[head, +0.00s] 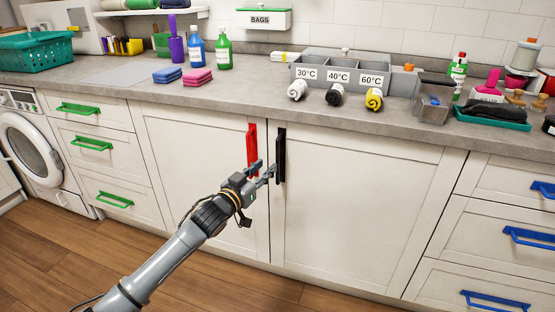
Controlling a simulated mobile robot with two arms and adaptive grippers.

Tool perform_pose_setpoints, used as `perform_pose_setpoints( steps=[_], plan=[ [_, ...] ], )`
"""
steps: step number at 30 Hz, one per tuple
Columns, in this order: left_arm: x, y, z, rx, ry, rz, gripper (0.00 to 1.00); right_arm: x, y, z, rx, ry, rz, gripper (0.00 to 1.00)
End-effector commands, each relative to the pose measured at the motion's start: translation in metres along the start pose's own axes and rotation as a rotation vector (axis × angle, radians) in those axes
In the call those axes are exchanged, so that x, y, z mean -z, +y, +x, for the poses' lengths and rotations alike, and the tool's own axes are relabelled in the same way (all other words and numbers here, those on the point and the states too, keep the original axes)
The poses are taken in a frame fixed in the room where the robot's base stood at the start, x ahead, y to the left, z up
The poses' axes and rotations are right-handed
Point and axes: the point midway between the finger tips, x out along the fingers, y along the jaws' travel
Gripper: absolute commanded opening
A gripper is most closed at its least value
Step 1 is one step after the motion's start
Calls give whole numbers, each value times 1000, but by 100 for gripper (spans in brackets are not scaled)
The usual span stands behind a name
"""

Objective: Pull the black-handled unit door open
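The black-handled unit door (350,210) is a white panel under the worktop and looks closed, flush with its neighbours. Its upright black handle (281,150) is at the door's upper left edge. My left gripper (264,169) comes in from the lower left, just left of the black handle's lower half and in front of the red handle's lower end. Its two fingers look spread apart, with nothing seen between them. One fingertip is close to the black handle; I cannot tell whether it touches. My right gripper is out of view.
The neighbouring door (190,170) has a red handle (252,140). Green-handled drawers (95,155) and a washing machine (28,145) stand left, blue-handled drawers (490,245) right. The worktop (250,85) holds bottles, sponges and a grey sorter (340,72). The wooden floor (60,250) in front looks clear.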

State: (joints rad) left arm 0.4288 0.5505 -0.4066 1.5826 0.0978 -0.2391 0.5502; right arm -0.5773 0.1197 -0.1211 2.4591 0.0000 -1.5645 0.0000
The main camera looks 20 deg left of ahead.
Motion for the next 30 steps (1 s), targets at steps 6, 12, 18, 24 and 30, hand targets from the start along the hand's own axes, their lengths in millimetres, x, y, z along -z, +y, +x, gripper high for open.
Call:
perform_pose_setpoints(
  steps=[6, 12, 18, 24, 30],
  plan=[
    [-1, 0, 46, 1, 1, 0, 32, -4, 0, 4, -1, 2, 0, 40],
    [-1, 0, 72, 1, 0, -2, 32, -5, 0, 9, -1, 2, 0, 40],
    [-1, 0, 81, 0, -1, -1, 32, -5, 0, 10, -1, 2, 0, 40],
    [-1, 0, 82, 0, -1, -1, 32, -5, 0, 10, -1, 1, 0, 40],
    [-1, 0, 82, 0, -1, -1, 6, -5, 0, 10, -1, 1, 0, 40]
  ],
)
